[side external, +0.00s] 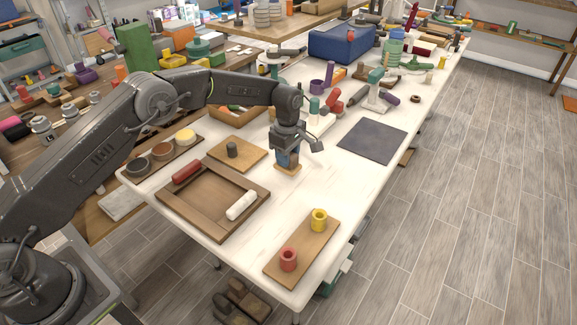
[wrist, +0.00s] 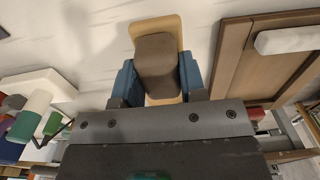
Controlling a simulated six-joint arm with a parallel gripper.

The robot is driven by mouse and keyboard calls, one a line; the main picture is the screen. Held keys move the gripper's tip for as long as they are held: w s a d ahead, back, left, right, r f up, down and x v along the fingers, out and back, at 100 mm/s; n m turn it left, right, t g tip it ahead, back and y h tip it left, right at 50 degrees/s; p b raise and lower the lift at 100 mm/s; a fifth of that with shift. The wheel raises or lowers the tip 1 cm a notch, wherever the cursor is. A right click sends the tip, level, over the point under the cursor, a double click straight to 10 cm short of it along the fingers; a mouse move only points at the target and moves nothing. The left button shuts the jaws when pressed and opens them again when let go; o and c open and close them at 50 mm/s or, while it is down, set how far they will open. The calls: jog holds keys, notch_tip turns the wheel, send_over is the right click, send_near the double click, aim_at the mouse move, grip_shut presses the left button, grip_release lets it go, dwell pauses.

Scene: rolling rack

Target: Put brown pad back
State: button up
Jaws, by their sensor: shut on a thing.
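My gripper (side external: 287,163) points down over the white table, right of the wooden board with the dark peg. Its blue fingers are shut on the brown pad (wrist: 158,60), a rounded block seen between them in the wrist view. A flat tan piece (wrist: 142,27) lies directly behind the pad there and shows under the fingertips in the side view (side external: 288,170). I cannot tell whether it is joined to the pad, or whether it touches the table. The fingers hide most of the pad in the side view.
A framed wooden tray (side external: 163,197) holds a red roller (side external: 187,171) and a white roller (side external: 241,205). A wooden board (side external: 253,153) bears a dark peg.

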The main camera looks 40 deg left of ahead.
jog(key=shift+d+f, duration=0.1)
jog(key=shift+f, duration=1.95)
jog(key=shift+f, duration=0.15)
jog(key=o, duration=0.9)
notch_tip(320, 180, up, 12)
jog(key=shift+r, duration=0.25)
